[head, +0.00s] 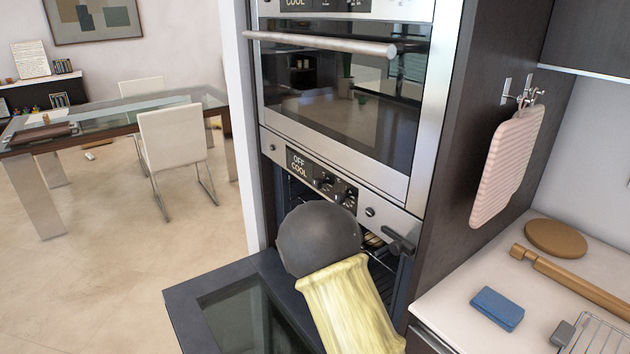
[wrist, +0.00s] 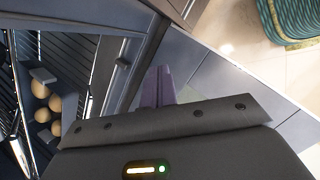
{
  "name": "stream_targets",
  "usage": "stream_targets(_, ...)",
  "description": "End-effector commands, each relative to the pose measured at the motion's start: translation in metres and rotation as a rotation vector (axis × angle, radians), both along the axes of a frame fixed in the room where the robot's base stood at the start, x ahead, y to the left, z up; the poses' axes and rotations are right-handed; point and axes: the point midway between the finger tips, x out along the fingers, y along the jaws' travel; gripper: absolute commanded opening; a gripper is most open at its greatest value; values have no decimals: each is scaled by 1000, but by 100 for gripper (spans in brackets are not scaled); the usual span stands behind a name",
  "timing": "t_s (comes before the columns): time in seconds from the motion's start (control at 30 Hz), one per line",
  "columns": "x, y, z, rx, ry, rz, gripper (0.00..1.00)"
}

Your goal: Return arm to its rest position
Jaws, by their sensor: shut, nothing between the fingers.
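My gripper (wrist: 163,86) shows in the wrist view, its purple-grey fingers close together with nothing seen between them. It is close to the lower oven's open door (wrist: 212,80), with the oven interior (wrist: 85,45) to the left. In the head view my arm, with a dark round joint and a yellow sleeve, reaches over the open door (head: 205,310) in front of the lower oven (head: 290,195). The arm hides part of the oven opening. I cannot make out the fingertips in the head view.
Several round tan items (wrist: 42,105) sit in the oven. The upper oven (head: 345,95) is shut, with a long handle (head: 320,44). A counter (head: 455,285) at right holds a blue sponge (head: 497,308) and rolling pin (head: 570,280). Open floor (head: 120,230) lies left, before a glass table (head: 95,113).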

Motion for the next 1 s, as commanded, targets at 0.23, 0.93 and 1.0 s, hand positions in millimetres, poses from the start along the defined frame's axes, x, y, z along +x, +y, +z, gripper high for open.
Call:
stream_targets(0.23,-44,-21,53,226,-95,-393,0)
stream_targets(0.93,-157,-46,148,601,-323,-1191,0)
stream_targets(1.0,-163,-47,156,616,-335,-1230,0)
